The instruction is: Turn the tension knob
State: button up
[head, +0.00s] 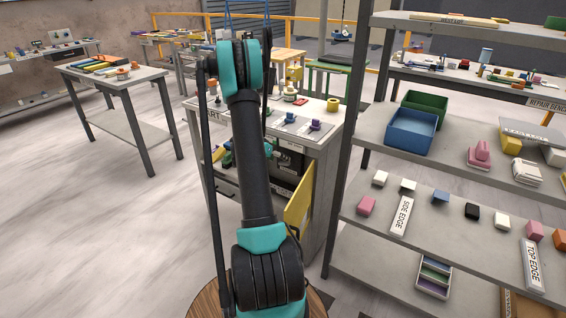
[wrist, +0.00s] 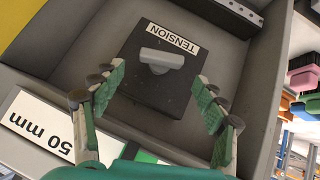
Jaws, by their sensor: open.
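The tension knob (wrist: 162,60) is a light grey bar-shaped grip on a dark square plate (wrist: 150,90). A white label reading TENSION (wrist: 172,38) sits beside it, upside down in the wrist view. My gripper (wrist: 160,98) is open, its green-padded fingers spread to either side of the plate in the picture. The knob lies between and beyond the fingertips, and nothing is held. I see no contact with the knob. In the head view my arm covers part of the grey cabinet (head: 318,165), and I cannot make out the knob there.
The plate sits in a grey recess with raised walls (wrist: 268,70). A white 50 mm label (wrist: 38,125) is at lower left. In the head view, a yellow panel (head: 298,205) stands out from the cabinet. A loaded shelf rack (head: 450,205) is close on the right; open floor lies left.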

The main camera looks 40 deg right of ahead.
aim_at(285, 162)
jog(key=shift+x, duration=2.15)
jog(key=c, duration=1.1)
jog(key=shift+s+d+r+m+t+y, duration=0.1)
jog(key=shift+s+m+t+y, duration=0.25)
jog(key=shift+t, duration=0.25)
jog(key=shift+c, duration=0.2)
jog(key=shift+m+t+y, duration=0.35)
jog(key=shift+m+t, duration=0.3)
jog(key=shift+t, duration=0.45)
jog(key=o, duration=1.1)
jog(key=shift+o, duration=0.2)
jog(key=v, duration=1.2)
